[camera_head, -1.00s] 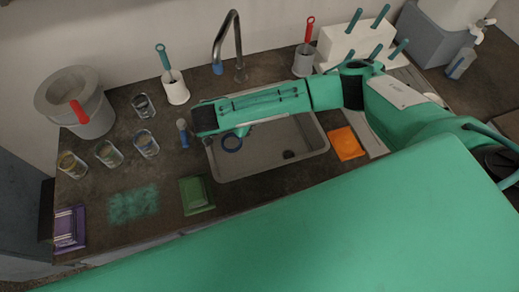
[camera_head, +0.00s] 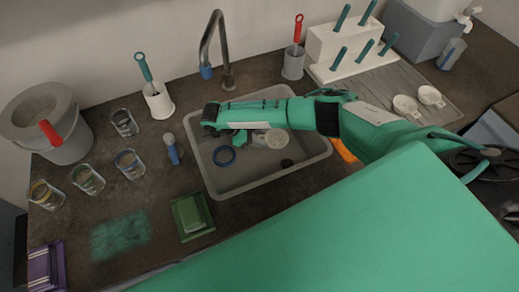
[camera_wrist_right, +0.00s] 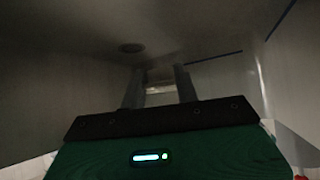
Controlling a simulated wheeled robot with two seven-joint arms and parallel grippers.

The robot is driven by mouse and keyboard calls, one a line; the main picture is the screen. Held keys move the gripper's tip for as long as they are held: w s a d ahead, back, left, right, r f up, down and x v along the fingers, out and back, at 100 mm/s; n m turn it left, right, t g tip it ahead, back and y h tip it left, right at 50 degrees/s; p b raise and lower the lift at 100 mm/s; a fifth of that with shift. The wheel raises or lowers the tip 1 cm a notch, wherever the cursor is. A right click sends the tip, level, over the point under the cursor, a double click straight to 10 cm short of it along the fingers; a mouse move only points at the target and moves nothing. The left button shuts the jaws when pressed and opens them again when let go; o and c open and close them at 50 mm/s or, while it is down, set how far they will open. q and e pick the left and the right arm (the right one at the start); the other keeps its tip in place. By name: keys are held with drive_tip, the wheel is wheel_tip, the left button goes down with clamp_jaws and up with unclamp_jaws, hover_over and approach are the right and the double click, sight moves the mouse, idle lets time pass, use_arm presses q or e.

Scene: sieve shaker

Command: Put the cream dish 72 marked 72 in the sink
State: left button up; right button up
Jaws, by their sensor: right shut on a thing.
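A round cream dish (camera_head: 275,138) shows inside the grey sink (camera_head: 314,160), partly under my right forearm; its number cannot be read. My right gripper (camera_head: 258,139) is low in the sink, beside the dish and shut on it. In the right wrist view the two fingers (camera_wrist_right: 160,90) have a small pale strip between them, over the sink floor and its drain (camera_wrist_right: 131,47). I cannot tell whether the dish touches the floor. My left gripper is not in view.
Two small cream dishes (camera_head: 405,105) sit on the ribbed drainboard (camera_head: 385,85) at right. Several glasses (camera_head: 130,163), a blue-grey brush (camera_head: 171,150) and a green tray (camera_head: 192,215) stand left of the sink.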

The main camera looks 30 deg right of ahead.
wheel_tip(320, 180, down, 4)
drive_tip(key=shift+r+b, duration=0.25)
drive_tip(key=shift+b, duration=0.8)
drive_tip(key=shift+f, duration=0.3)
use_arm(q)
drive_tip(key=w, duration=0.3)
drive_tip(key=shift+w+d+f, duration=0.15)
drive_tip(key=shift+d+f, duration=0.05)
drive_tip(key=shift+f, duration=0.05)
use_arm(e)
drive_tip(key=shift+f, duration=0.6)
drive_tip(key=o, duration=1)
